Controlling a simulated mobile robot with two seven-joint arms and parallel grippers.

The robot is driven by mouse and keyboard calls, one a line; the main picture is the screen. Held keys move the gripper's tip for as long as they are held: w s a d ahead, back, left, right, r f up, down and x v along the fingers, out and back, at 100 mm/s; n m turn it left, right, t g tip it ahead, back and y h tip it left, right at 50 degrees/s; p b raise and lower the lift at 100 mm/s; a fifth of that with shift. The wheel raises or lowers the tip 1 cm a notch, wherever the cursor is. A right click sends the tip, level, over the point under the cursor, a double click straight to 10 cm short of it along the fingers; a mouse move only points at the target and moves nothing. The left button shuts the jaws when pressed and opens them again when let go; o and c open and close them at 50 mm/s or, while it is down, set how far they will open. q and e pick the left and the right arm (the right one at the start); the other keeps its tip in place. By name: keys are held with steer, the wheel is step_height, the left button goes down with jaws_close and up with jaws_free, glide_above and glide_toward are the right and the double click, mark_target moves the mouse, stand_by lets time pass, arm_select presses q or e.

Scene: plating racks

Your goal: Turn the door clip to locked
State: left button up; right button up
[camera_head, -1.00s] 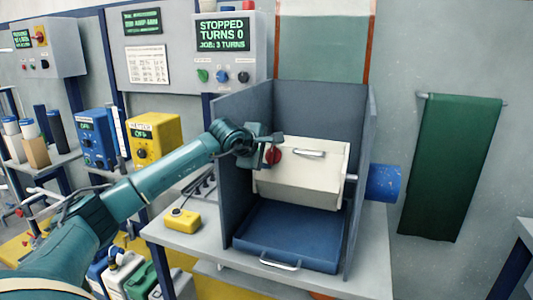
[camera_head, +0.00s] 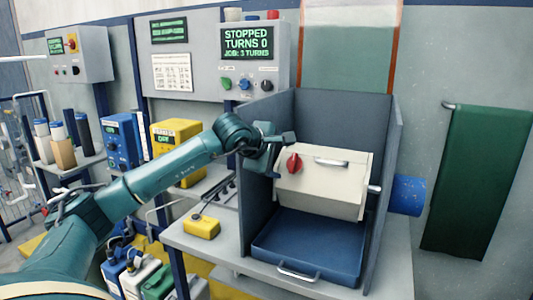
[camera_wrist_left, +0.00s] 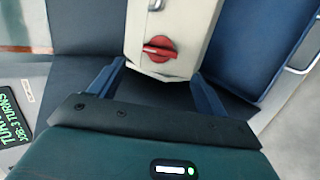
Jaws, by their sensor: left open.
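The door clip is a red round knob with a raised bar (camera_head: 294,163). It sits on the left part of the cream barrel's front (camera_head: 325,187), left of a metal handle (camera_head: 331,162). In the head view its bar stands roughly upright; in the left wrist view the clip (camera_wrist_left: 159,49) has its bar lying across the picture. My left gripper (camera_head: 283,152) is open and empty, just left of and above the clip. In the wrist view its two blue fingers (camera_wrist_left: 158,72) are spread to either side below the clip, apart from it. My right gripper is out of view.
Grey side walls (camera_head: 262,165) enclose the barrel closely on the left and right. A blue tray (camera_head: 305,248) lies below it. A control panel (camera_head: 254,55) reads "STOPPED, TURNS 0, JOB: 3 TURNS". A yellow pendant (camera_head: 201,227) lies on the bench to the left.

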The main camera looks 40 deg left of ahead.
arm_select(q)
steer(key=v, duration=0.7)
steer(key=shift+b, duration=0.4)
